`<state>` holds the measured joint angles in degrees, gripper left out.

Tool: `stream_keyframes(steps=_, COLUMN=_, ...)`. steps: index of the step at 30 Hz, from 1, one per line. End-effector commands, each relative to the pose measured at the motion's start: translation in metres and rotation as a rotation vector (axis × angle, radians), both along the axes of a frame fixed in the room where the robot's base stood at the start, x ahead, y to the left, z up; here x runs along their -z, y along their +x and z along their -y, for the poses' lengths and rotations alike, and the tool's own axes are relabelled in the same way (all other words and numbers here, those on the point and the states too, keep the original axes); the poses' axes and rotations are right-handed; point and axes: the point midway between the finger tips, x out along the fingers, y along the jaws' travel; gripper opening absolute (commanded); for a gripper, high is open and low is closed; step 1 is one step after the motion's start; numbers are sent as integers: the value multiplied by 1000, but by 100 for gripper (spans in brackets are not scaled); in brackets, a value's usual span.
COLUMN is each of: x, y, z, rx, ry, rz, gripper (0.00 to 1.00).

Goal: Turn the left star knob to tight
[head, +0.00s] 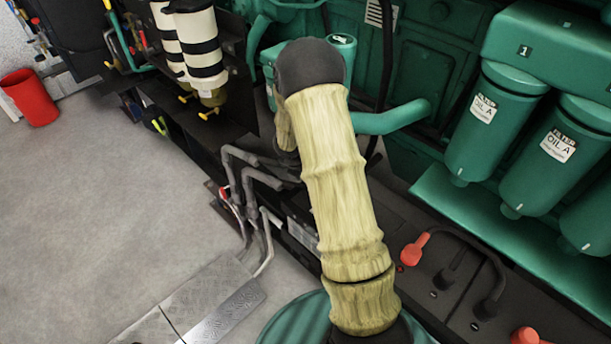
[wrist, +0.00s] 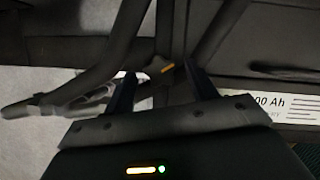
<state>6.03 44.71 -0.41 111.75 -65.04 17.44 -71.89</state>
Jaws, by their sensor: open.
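My gripper (wrist: 160,82) shows in the wrist view with its two dark fingers apart. A small dark piece with an orange mark (wrist: 163,68) sits between and just beyond the fingertips. It may be the left star knob, but its shape is too dark to tell, and I cannot tell whether a finger touches it. In the head view my cream-sleeved arm stands in front of the machine and hides my gripper. No star knob can be made out clearly there.
Grey bent pipes (head: 262,180) rise beside the dark base frame; dark tubes (wrist: 118,50) cross the wrist view near the fingers. A white battery label (wrist: 270,106) is at right. Green oil filters (head: 483,125) and a red handle (head: 413,248) are right of my arm.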

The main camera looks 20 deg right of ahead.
Motion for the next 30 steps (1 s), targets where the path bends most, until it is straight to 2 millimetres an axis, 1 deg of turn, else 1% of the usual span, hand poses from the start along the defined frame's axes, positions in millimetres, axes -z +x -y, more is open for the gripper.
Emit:
stream_keyframes(steps=2, x=3, y=0, z=1, rx=0, ry=-1, rz=-1, gripper=57)
stream_keyframes(steps=9, x=3, y=1, z=1, rx=0, ry=-1, rz=-1, gripper=57)
stream_keyframes(steps=11, x=3, y=1, z=1, rx=0, ry=-1, rz=-1, gripper=45)
stream_keyframes(steps=12, x=3, y=1, z=1, rx=0, ry=-1, rz=-1, gripper=37)
stream_keyframes(steps=16, x=3, y=1, z=1, rx=0, ry=0, rz=0, gripper=12)
stream_keyframes(steps=23, x=2, y=1, z=1, rx=8, ry=0, rz=0, gripper=12)
stream_keyframes(steps=30, x=1, y=1, z=0, rx=69, ry=-1, rz=-1, gripper=12)
